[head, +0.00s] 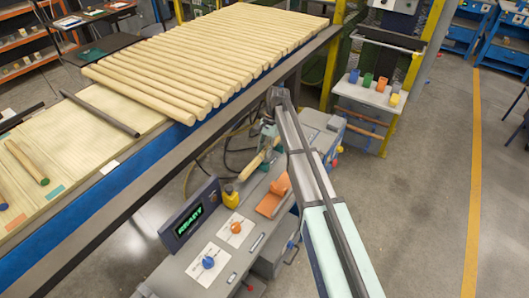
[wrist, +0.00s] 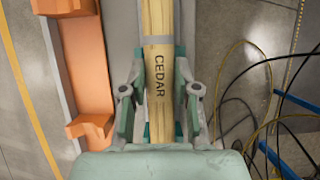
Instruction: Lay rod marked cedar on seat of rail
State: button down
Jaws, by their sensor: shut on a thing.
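The rod marked CEDAR (wrist: 160,30) is pale wood with a grey band above its dark lettering, seen in the wrist view. My gripper (wrist: 160,100) is shut on it, one finger on each side, and hides part of its sides. In the head view the rod (head: 257,162) is tilted above the grey bench, below my gripper (head: 267,138). An orange, trough-like holder (wrist: 88,65) lies left of the rod in the wrist view, apart from it. An orange piece (head: 272,199) on the bench also shows in the head view. I cannot tell for certain which part is the rail's seat.
A long table (head: 60,245) carries many pale rods (head: 200,60) and a dark bar (head: 100,114). The bench (head: 215,258) holds a READY display (head: 190,221), a yellow bottle (head: 231,196) and blue and orange knobs. Cables (wrist: 262,90) run right of the rod in the wrist view.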

aim_at(264, 156)
jog(key=shift+f, duration=0.85)
jog(key=shift+s+f, duration=0.1)
jog(key=shift+f, duration=0.5)
jog(key=c, duration=0.8)
grip_release()
jog(key=shift+f, duration=0.15)
jog(key=shift+c, duration=0.2)
jog(key=shift+r, duration=0.2)
jog(key=shift+w+r, duration=0.25)
jog(key=shift+r, duration=0.45)
jog(key=b+v, duration=0.3)
jog(key=v, duration=0.8)
jog(key=shift+d+r+b, duration=0.1)
jog(key=shift+r+b, duration=0.25)
jog(key=shift+r, duration=0.1)
